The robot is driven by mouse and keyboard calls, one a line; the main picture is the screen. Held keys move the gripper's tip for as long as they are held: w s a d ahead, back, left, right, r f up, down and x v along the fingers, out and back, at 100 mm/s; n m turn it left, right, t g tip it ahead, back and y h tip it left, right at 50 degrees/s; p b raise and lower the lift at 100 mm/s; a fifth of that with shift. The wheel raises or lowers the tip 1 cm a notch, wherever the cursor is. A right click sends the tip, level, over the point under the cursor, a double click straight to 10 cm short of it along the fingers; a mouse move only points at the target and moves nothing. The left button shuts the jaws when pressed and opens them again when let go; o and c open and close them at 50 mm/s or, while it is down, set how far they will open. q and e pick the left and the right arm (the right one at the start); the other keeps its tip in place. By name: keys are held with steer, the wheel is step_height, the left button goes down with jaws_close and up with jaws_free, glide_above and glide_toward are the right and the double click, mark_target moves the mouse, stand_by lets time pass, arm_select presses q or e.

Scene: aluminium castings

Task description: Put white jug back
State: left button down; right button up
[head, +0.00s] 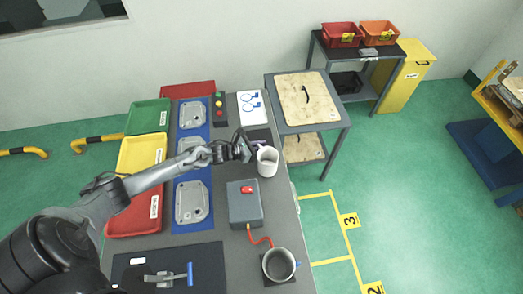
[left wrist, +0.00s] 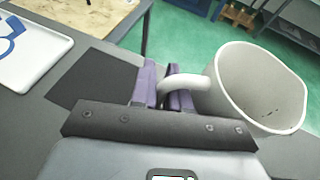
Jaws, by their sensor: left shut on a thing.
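The white jug (head: 268,162) is near the right edge of the grey bench in the head view, mouth up and about upright. My left gripper (head: 252,148) reaches it from the left. In the left wrist view the purple fingers (left wrist: 165,88) are shut on the handle of the jug (left wrist: 262,88), whose open mouth shows. A dark square mat (head: 258,135) lies just behind the jug in the head view; the mat (left wrist: 88,82) is bare to the left of the jug in the wrist view. I cannot tell whether the jug's base touches the bench. My right gripper is not seen.
A grey box with a red button (head: 245,207) stands in front of the jug. A blue strip with castings (head: 190,203) lies to the left. A white sheet with blue shapes (head: 251,106) lies behind the mat.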

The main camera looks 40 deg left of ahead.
arm_select(q)
step_height(320, 180, down, 2)
steer(key=shift+f, duration=0.25)
steer(key=shift+f, duration=0.1)
steer(key=shift+f, duration=0.15)
steer(key=c, duration=1.1)
jaws_free()
